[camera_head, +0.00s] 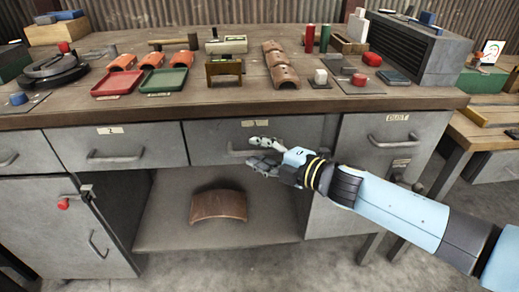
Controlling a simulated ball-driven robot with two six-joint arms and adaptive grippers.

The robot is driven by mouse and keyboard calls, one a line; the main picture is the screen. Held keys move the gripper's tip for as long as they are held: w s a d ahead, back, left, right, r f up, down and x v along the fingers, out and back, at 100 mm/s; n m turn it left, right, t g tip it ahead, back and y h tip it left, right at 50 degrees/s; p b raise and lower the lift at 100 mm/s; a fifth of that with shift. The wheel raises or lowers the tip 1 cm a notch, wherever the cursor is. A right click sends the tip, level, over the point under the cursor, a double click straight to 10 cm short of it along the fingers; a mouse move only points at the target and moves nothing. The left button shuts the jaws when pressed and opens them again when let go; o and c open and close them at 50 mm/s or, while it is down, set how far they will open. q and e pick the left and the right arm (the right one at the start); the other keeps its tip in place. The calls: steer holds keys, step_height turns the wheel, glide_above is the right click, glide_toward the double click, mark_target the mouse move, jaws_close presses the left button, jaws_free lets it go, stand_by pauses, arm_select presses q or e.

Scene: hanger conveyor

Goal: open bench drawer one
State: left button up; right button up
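A grey bench drawer (210,135) sits in the middle of the bench front, with a small label (255,123) too faint to read. It looks closed. Its bar handle (235,152) is partly hidden behind my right gripper (252,152). My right gripper comes in from the right, in front of this drawer. Its two fingers are apart, one above the other, at handle height. I cannot tell whether they touch the handle. The drawer to its left (160,145) carries a label that looks like 2 and is closed. My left gripper is not in view.
A door marked DUST (427,140) is to the right. A curved brown tile (218,206) lies on the open shelf below. Left is a cabinet door with a red knob (63,204). The wooden benchtop (215,108) holds tiles, trays and tools. Grey floor lies in front.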

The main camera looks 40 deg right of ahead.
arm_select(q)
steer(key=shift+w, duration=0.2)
arm_select(e)
steer(key=shift+w, duration=0.1)
jaws_close()
steer(key=shift+a, duration=0.1)
